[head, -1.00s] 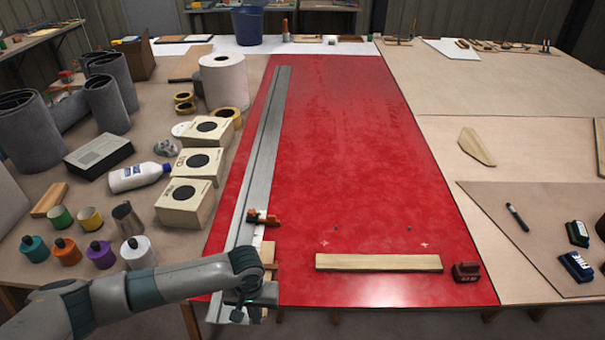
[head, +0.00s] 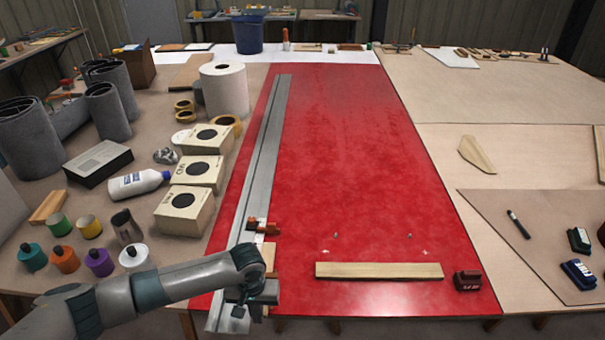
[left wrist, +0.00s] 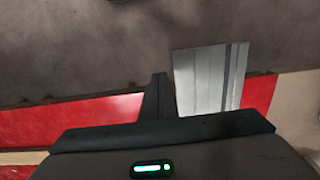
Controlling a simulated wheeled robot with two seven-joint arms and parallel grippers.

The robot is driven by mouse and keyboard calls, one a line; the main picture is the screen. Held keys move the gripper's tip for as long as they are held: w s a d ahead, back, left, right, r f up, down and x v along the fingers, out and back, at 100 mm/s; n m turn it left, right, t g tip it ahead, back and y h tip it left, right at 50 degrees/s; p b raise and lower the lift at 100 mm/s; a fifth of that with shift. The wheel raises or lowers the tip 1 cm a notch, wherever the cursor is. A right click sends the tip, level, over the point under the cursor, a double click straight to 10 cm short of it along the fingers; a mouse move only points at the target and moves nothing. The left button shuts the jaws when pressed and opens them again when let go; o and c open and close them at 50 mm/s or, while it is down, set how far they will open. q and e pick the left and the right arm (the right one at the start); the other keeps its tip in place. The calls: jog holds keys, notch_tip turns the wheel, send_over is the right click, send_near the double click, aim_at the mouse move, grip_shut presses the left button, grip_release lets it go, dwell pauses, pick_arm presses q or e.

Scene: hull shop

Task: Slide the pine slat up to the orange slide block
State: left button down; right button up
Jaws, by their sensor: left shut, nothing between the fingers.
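The orange slide block (head: 266,228) sits across the grey metal rail (head: 261,170) near its front end. A short pale wooden piece (head: 269,257), seemingly the pine slat's end, lies just below the block, beside the rail; my left gripper hides its front part. A small gap seems to separate it from the block. My left gripper (head: 262,297) is shut and empty at the red sheet's front edge. The left wrist view shows its finger (left wrist: 157,98) beside the rail's end (left wrist: 208,82); no slat is visible there. Whether it touches the wood is hidden. My right gripper is not in view.
A longer pale wooden bar (head: 378,271) lies crosswise on the red sheet (head: 350,170), with a dark red block (head: 467,280) at its right end. The sheet's middle is clear.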

pick_arm(q)
jog(key=shift+w+b, duration=0.65)
jog(key=shift+w, duration=1.7)
jog(key=shift+s+r+p, duration=0.25)
jog(key=shift+s+p, duration=0.25)
jog(key=shift+p, duration=0.35)
jog(key=shift+s+r+p, duration=0.2)
jog(key=shift+s+p, duration=0.3)
jog(key=shift+p, duration=0.35)
jog(key=shift+s+r+p, duration=0.1)
jog(key=shift+s+p, duration=0.4)
jog(key=shift+p, duration=0.15)
